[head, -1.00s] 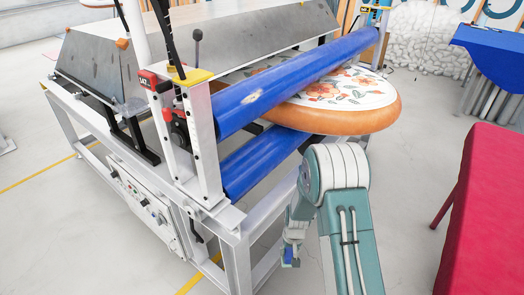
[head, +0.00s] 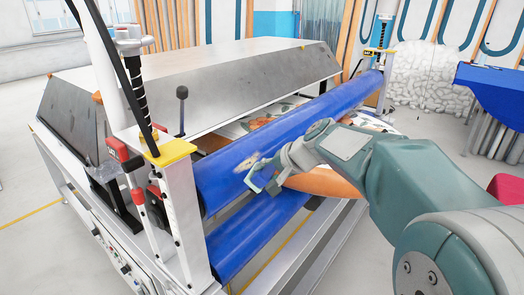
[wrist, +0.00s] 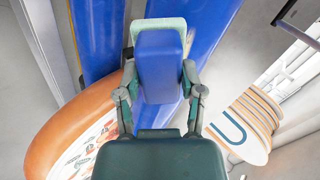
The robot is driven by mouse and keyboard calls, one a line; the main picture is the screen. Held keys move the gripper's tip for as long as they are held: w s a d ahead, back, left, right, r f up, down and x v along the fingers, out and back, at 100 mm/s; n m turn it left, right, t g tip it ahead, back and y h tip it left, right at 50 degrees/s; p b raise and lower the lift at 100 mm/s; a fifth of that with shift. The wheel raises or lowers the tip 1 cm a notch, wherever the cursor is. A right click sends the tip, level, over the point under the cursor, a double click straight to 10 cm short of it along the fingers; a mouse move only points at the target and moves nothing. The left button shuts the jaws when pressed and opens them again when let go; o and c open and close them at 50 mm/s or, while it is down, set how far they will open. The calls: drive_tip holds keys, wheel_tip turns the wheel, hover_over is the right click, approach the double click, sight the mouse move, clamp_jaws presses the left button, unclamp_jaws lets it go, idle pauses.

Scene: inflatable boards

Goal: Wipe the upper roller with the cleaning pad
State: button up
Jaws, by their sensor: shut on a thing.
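The blue upper roller (head: 322,112) runs across the press frame, with a pale worn smudge (head: 247,163) towards its near end. My gripper (head: 276,172) is in front of the roller beside that smudge. It is shut on the cleaning pad (wrist: 160,65), a blue block with a pale green pad face at its far end. In the head view the pad (head: 257,180) is small and partly hidden by the gripper. It is close to the roller's front surface; I cannot tell whether they touch.
The blue lower roller (head: 262,230) lies below. An orange-edged board (head: 322,184) with a floral print sticks out between the rollers, under my arm. A white upright (head: 180,215) with a yellow cap (head: 166,149) stands left of the gripper. Open floor lies at right.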

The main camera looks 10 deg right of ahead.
sight(251, 171)
drive_tip(key=r, duration=0.2)
drive_tip(key=a+r, duration=0.1)
drive_tip(key=r, duration=0.1)
drive_tip(key=shift+s+a, duration=0.1)
drive_tip(key=shift+a, duration=0.05)
drive_tip(key=shift+a+r, duration=0.2)
drive_tip(key=shift+x, duration=2.95)
drive_tip(key=shift+x, duration=0.85)
drive_tip(key=shift+r, duration=0.1)
drive_tip(key=shift+w+d, duration=4.6)
drive_tip(key=shift+w, duration=0.15)
drive_tip(key=shift+s+a, duration=4.65)
